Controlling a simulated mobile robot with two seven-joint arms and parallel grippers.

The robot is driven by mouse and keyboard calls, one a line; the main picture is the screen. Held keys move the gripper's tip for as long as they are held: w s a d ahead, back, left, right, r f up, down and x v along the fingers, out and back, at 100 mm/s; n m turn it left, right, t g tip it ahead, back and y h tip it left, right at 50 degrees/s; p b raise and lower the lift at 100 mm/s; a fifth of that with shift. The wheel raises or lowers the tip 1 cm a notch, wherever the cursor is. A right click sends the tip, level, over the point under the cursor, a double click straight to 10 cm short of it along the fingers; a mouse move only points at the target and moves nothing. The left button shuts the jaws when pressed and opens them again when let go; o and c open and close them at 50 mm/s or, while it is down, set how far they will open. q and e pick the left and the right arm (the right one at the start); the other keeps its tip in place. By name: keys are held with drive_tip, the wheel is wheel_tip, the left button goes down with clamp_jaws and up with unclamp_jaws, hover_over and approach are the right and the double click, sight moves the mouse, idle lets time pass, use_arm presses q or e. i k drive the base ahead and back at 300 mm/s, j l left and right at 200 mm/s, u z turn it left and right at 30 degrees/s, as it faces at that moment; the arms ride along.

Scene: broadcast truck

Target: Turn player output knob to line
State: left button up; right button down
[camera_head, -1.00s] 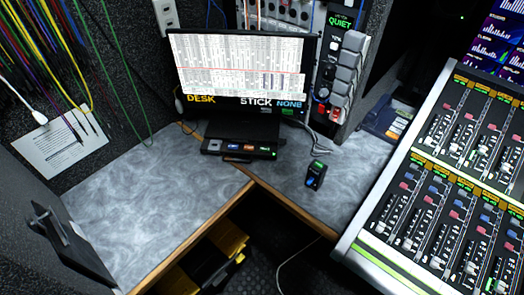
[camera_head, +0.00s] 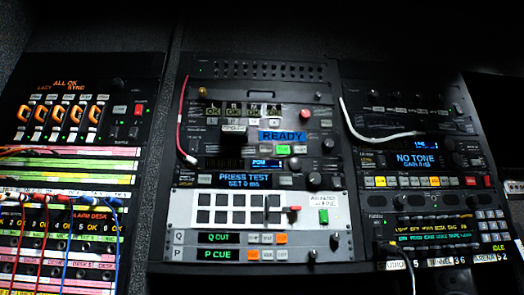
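No gripper of mine shows in this view. Three equipment racks face me, and no knob can be read for certain as the player output knob. Pointer positions are too small to read.
A white panel (camera_head: 190,205) with black keys sits mid-rack. A red cable (camera_head: 181,120) and a white cable (camera_head: 365,132) hang across the panels. The left rack holds a colourful patch panel (camera_head: 60,225) with plugged cables. A keypad (camera_head: 490,228) is at lower right.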

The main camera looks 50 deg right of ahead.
sight(329, 143)
drive_tip(key=z, duration=0.4)
drive_tip(key=k+z, duration=0.1)
drive_tip(key=z, duration=0.7)
drive_tip(key=k+l+z, duration=0.1)
drive_tip(key=z, duration=0.3)
drive_tip(key=i+l, duration=0.1)
drive_tip(key=l, duration=0.65)
drive_tip(key=i+l+u, duration=0.1)
drive_tip(key=l, duration=0.7)
